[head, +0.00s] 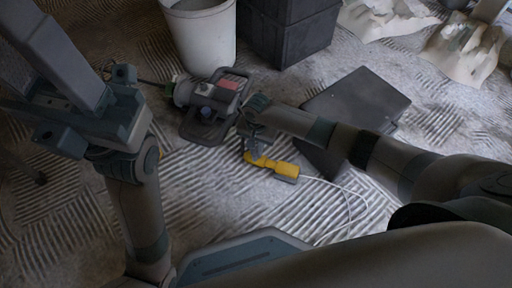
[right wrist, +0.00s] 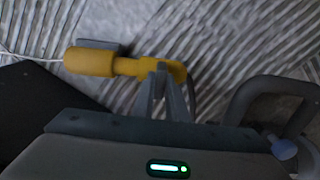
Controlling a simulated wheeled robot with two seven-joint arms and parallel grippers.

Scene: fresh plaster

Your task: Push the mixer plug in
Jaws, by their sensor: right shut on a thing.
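The mixer (head: 212,98), grey with a red patch and a dark frame, lies on the floor by the white bucket. My right gripper (head: 251,152) is just to its right, low over the floor. In the right wrist view its fingers (right wrist: 162,75) are shut on the narrow yellow plug (right wrist: 176,70). The plug is in line with a thicker yellow socket (right wrist: 90,62) with a grey part, and no gap shows between them. The socket also shows in the head view (head: 284,170). How deep the plug sits cannot be told.
A white cable (head: 352,203) runs from the socket across the ridged floor. A dark flat slab (head: 355,100) lies behind my right arm. A white bucket (head: 200,35) and a black crate (head: 288,35) stand at the back. Pale crumpled sheets (head: 465,45) lie at upper right.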

